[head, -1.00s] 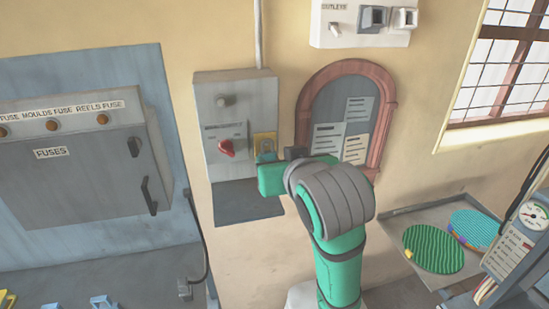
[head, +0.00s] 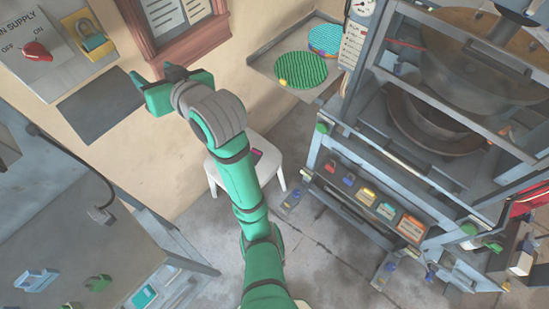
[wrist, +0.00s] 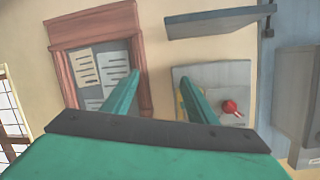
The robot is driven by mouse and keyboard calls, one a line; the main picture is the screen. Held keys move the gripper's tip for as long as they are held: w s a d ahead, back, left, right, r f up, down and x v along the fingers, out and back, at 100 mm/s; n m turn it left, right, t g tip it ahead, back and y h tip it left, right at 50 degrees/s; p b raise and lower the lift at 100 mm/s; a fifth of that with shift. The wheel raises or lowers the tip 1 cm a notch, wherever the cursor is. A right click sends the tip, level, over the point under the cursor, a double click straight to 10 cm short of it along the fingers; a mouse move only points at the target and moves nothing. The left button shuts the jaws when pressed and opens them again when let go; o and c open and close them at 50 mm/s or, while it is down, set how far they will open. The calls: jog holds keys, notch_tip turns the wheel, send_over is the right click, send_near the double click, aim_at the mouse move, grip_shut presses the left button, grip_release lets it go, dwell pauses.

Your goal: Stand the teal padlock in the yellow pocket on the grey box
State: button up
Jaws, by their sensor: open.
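The grey box (head: 45,75) is on the wall at the upper left of the head view, with a red switch (head: 36,50) on its face. The yellow pocket (head: 84,18) is on the box to the right of the switch. The teal padlock (head: 94,42) appears to stand in the pocket, shackle up; it is small in view. My gripper (head: 152,72) is open and empty, apart from the padlock, to its lower right. In the wrist view the open fingers (wrist: 158,85) face the wall; the right one covers most of the pocket (wrist: 181,105), and the padlock cannot be made out.
A dark shelf (head: 102,103) juts out below the box. A red-framed notice board (head: 178,38) is right of it. A tray (head: 262,68) with round ribbed plates, a white stool (head: 268,147) and a large press (head: 430,130) stand to the right. A workbench (head: 90,240) is lower left.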

jog(key=s+d+f+m+t+h, duration=0.1)
jog(key=s+d+f+m+h, duration=0.15)
jog(key=d+f, duration=0.4)
jog(key=s+d+f+m+t+h, duration=0.1)
jog(key=s+d+f+m+t, duration=0.15)
jog(key=f, duration=0.75)
jog(key=s+d+f+m+t+h, duration=0.1)
jog(key=s+d+f+m+h, duration=0.15)
jog(key=d+f, duration=0.45)
jog(key=s+d+f+h, duration=0.2)
jog(key=s+d+f, duration=0.1)
jog(key=s, duration=0.3)
jog(key=s+d+f+h, duration=0.1)
jog(key=s+d+f, duration=0.25)
jog(key=s, duration=0.25)
jog(key=s+d, duration=0.2)
jog(key=s, duration=0.5)
jog(key=s+d+r+n+h, duration=0.1)
jog(key=s, duration=0.7)
jog(key=shift+s+d+h, duration=0.2)
jog(key=shift+d+h, duration=0.1)
jog(key=shift+d, duration=0.1)
jog(key=shift+n, duration=0.25)
